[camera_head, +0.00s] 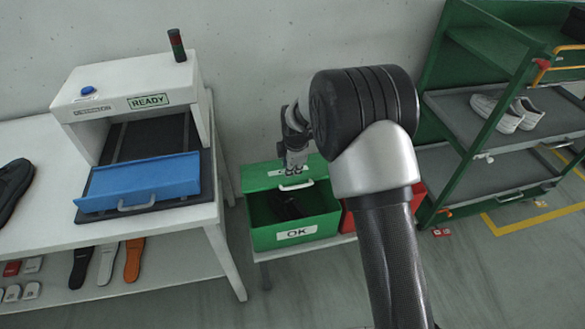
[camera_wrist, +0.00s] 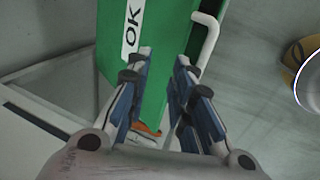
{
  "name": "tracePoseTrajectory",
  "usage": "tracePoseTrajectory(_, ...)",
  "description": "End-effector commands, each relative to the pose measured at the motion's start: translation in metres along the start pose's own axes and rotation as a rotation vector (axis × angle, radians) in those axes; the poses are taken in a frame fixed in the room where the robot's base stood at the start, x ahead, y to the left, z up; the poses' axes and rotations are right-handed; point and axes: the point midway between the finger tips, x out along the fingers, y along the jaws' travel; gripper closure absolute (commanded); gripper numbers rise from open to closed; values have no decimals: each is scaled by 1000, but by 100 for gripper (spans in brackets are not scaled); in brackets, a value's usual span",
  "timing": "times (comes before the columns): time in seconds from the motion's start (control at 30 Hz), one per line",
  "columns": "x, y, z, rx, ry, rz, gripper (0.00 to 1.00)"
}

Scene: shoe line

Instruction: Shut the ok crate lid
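The green OK crate (camera_head: 265,238) stands on a low stand, with a white OK label on its front and dark contents inside. Its green lid (camera_head: 262,178) is raised at the back, leaving the crate's front open. The lid has a white handle (camera_head: 297,186). My gripper (camera_head: 294,170) points down in front of the lid, just above the handle. In the wrist view, the fingers (camera_wrist: 164,58) are apart, with a green surface bearing an OK label (camera_wrist: 132,28) behind and between them. A white handle (camera_wrist: 207,38) is to their right. I cannot tell whether they touch anything.
A red crate (camera_head: 348,220) stands right of the OK crate, partly behind my arm. A white table (camera_head: 40,215) with a READY machine (camera_head: 150,80) is on the left. A green shelf rack (camera_head: 440,120) with white shoes (camera_head: 497,112) is on the right.

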Motion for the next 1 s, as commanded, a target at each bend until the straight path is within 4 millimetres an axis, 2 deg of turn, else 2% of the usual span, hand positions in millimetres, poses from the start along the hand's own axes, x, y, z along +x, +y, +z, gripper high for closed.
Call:
tracePoseTrajectory(0.37, -2, 1, 0, -1, 0, 1, 71)
tracePoseTrajectory(0.47, -8, 2, 0, -1, 0, 3, 71)
tracePoseTrajectory(0.57, -22, 2, 0, -1, 0, 4, 71)
tracePoseTrajectory(0.9, -92, 5, 0, -1, 0, 3, 71)
tracePoseTrajectory(1.0, -106, 5, 0, -1, 0, 1, 71)
